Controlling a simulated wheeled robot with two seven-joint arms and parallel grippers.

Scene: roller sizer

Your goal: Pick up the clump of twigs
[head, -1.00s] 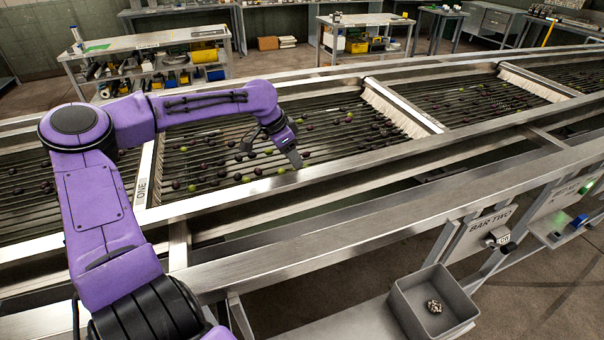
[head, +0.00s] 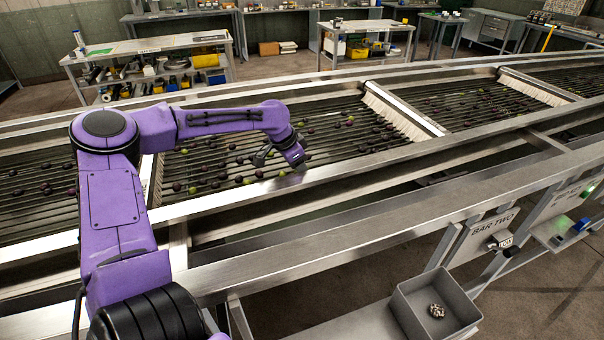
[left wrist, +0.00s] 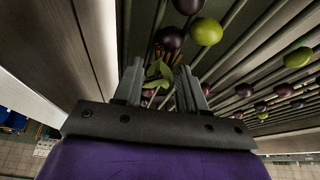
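My left gripper (head: 280,160) is low over the roller bed, close to its near rail, with its fingers spread. In the left wrist view the gripper (left wrist: 158,84) is open. Green leaves (left wrist: 158,75) and thin brown twigs (left wrist: 160,52) show between and just beyond its fingers, over the rollers; this looks like the clump of twigs. The lower part of the clump is hidden by the gripper body, and I cannot tell whether a finger touches it. In the head view the clump is not distinguishable behind the gripper. My right gripper is not in view.
Dark and green olives (head: 222,176) lie scattered on the rollers, some close to the fingers in the left wrist view (left wrist: 206,31). The metal near rail (head: 350,168) runs beside the gripper. A grey bin (head: 462,300) at the lower right holds a small mottled lump (head: 436,311).

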